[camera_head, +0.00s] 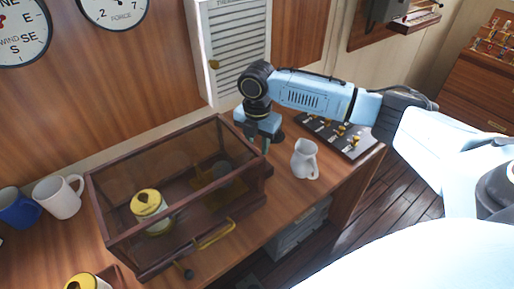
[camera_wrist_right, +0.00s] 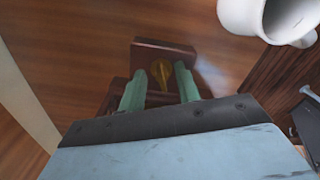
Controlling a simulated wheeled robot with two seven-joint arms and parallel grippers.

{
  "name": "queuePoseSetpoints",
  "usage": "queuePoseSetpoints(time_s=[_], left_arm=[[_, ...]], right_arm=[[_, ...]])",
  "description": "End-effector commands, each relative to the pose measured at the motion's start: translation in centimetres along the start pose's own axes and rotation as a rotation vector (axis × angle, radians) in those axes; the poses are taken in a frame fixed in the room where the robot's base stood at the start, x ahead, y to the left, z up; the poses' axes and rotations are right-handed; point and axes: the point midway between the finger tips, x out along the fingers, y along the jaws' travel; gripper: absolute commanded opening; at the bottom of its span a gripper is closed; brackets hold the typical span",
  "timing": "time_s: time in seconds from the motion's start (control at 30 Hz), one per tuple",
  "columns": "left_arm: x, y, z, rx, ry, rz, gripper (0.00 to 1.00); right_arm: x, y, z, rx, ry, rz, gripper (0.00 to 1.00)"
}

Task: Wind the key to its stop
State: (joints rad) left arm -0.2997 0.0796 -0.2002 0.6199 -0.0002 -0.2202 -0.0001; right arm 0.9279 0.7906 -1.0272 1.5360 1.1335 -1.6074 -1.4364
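A brass key (camera_wrist_right: 161,72) shows in the right wrist view against a small dark wooden block (camera_wrist_right: 165,50). It lies between the two green fingertips of my right gripper (camera_wrist_right: 160,84), which are apart, with a gap visible on both sides of it. I cannot tell how deep the key sits between them. In the head view my right gripper (camera_head: 264,143) points down at the right end of a glass-topped wooden case (camera_head: 110,214), and the key is hidden there. My left gripper is not in view.
A white jug (camera_head: 305,160) stands close right of my right gripper; it also shows in the wrist view (camera_wrist_right: 245,14). A switch panel (camera_head: 340,133) lies behind it. A yellow-topped tin (camera_head: 149,203) shows within the case. White (camera_head: 58,197) and blue (camera_head: 20,207) mugs stand left.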

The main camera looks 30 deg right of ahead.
Motion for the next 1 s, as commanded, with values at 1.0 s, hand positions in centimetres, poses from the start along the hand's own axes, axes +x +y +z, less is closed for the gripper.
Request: queuePoseSetpoints(time_s=[1.0], left_arm=[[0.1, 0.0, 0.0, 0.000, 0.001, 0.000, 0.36]], right_arm=[[1.8, 0.0, -0.1, 0.000, 0.001, 0.001, 0.00]])
